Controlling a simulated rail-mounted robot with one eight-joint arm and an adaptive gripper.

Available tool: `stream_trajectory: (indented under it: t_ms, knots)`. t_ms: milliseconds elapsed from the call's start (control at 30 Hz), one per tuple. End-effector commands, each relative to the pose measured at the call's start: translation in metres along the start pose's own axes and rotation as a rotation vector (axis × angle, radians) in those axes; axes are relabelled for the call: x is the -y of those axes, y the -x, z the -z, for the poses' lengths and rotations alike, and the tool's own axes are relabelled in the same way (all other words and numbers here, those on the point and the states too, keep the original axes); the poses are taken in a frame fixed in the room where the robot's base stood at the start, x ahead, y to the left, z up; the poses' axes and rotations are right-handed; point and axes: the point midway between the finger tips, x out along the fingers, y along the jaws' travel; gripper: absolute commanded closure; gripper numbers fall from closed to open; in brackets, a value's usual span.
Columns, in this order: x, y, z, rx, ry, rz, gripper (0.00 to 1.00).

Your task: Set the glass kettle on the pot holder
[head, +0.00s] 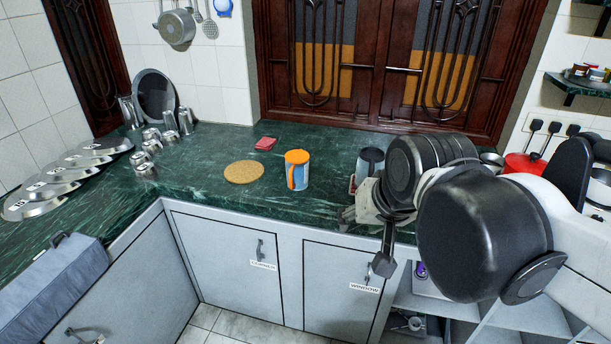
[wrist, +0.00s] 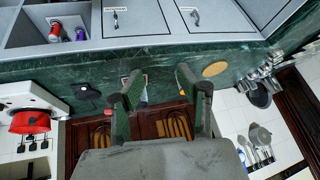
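A round cork pot holder (head: 244,172) lies bare on the green counter, and it also shows in the wrist view (wrist: 215,69). A pale blue vessel with an orange lid and handle (head: 304,176) stands upright to its right. A grey vessel with a dark lid (head: 368,166) stands farther right, partly hidden by my arm. I cannot tell for sure which of the two is the glass kettle. My gripper (wrist: 156,78) is open and empty, its fingers wide apart in the wrist view.
A red folded cloth (head: 266,143) lies behind the pot holder. Metal cups (head: 150,145) and plates (head: 65,177) stand at the left. A red pot (head: 522,166) is at the far right. The counter around the pot holder is mostly clear.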

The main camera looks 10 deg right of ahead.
Motion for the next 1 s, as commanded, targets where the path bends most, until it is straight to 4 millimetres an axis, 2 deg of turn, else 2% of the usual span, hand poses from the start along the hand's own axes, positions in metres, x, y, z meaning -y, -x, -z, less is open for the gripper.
stream_trajectory:
  t_ms: [33,100,300,1000]
  knots:
    - [0.0,0.001,-0.013,-0.013,0.058,0.001,0.66]
    - [0.0,0.002,-0.025,-0.029,0.133,0.001,0.66]
    - [-0.001,0.001,-0.044,-0.057,0.252,-0.001,0.66]
    - [-0.001,0.001,-0.045,-0.06,0.264,-0.002,0.66]
